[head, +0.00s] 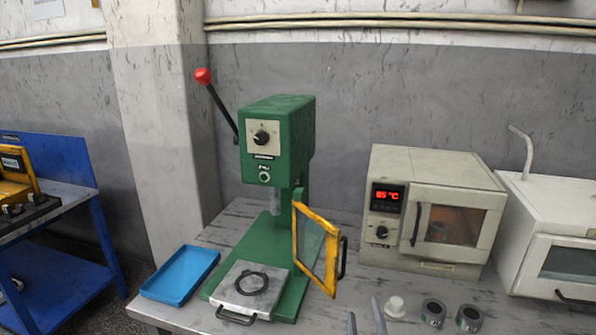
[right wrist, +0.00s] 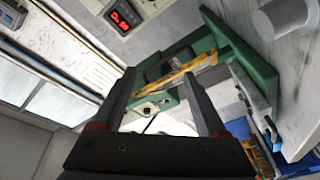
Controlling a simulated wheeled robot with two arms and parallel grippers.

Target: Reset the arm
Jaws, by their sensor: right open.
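My right gripper (head: 365,318) shows at the bottom edge of the head view, only its two fingertips, apart with nothing between them. The press has a raised lever with a red knob (head: 203,76) and a yellow-framed guard door (head: 316,248) that stands open. My left gripper is not in view.
A blue tray (head: 180,275) lies left of the press. A metal plate with a ring (head: 250,285) sits on the press base. A white box (head: 555,240) stands far right.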

